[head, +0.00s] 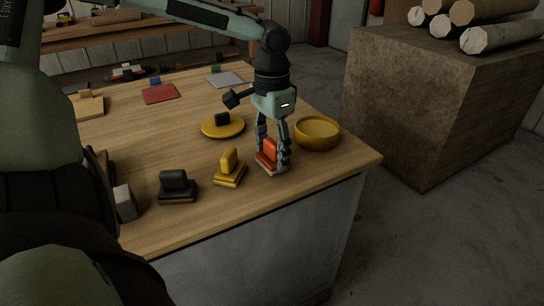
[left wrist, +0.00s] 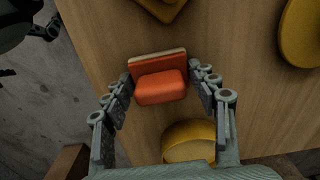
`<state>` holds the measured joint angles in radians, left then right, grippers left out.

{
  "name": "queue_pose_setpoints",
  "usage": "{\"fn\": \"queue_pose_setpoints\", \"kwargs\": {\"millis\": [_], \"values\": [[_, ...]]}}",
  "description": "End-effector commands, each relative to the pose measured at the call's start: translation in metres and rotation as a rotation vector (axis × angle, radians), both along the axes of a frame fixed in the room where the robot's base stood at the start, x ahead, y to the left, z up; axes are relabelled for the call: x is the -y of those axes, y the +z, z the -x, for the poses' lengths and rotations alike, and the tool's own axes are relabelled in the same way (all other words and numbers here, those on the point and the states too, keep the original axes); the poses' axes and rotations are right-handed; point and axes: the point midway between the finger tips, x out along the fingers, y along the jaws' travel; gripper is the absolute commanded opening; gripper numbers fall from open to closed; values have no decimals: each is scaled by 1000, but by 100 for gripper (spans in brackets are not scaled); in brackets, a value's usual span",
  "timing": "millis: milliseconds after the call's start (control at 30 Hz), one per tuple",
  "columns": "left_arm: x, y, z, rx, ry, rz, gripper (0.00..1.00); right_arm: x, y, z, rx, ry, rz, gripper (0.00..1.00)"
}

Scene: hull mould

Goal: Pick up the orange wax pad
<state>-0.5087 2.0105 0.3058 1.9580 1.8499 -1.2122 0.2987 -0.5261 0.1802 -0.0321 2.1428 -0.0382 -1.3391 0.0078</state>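The orange wax pad (head: 267,154) is an orange block-shaped grip on a flat orange base with a pale underside layer. It sits on the wooden table near the front right corner. In the left wrist view the pad (left wrist: 161,87) lies between the fingertips. My left gripper (head: 273,156) points down over it, one finger on each side. The fingers (left wrist: 161,76) are spread, with a small gap showing beside the grip, so it looks open around the pad. My right gripper is not seen clearly in either view.
A yellow bowl (head: 317,133) stands close right of the gripper. A yellow pad (head: 230,170) and a black pad (head: 176,187) are to the left. A yellow round plate (head: 223,126) with a dark grip lies behind. The table (head: 310,182) ends just in front.

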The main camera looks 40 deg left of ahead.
Motion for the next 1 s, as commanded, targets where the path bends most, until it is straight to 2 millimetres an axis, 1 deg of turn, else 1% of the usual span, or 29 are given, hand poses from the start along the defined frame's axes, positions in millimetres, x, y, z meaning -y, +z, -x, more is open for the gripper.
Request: {"fn": "queue_pose_setpoints", "kwargs": {"millis": [33, 167, 200, 433, 533, 667, 767, 800, 900, 1000], "values": [[0, -1, 0, -1, 0, 1, 45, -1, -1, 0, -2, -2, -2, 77], [0, -1, 1, -2, 1, 1, 29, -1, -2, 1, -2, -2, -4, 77], [0, -1, 1, -2, 0, 1, 27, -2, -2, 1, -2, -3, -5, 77], [0, -1, 1, -3, 1, 0, 26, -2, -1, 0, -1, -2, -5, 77], [0, 3, 1, -3, 1, 0, 26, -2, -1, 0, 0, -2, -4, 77], [0, 17, 0, 0, 1, 1, 26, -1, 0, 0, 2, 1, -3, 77], [0, 37, -1, 4, 0, 0, 26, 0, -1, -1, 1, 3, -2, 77], [0, 46, 1, 4, 0, 1, 26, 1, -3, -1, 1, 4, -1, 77], [1, 56, 22, 5, -1, 6, 26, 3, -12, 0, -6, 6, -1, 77], [0, 64, 35, 5, 1, 5, 26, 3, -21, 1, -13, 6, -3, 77]]}}
